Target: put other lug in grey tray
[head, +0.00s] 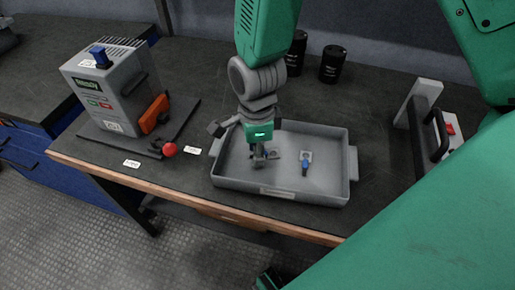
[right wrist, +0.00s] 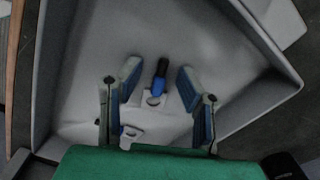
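The grey tray (head: 335,190) sits on the dark bench. My right gripper (head: 258,158) is over the tray's left half, pointing down. In the right wrist view (right wrist: 157,82) its two fingers are spread apart with nothing held. One lug (head: 305,161), with a pale flat end and a blue sleeve, lies on the tray floor right of the gripper. A second pale lug (head: 277,156) lies close beside the fingers. In the right wrist view, one lug (right wrist: 158,85) shows between the fingers, and the other lug (right wrist: 131,134) is partly hidden by the left finger. My left gripper is not seen.
A grey device (head: 110,90) with a blue top, an orange part and a red knob (head: 169,150) stands at the left. Two black cylinders (head: 333,64) stand behind the tray. A grey bracketed unit (head: 425,115) with a red switch is at the right.

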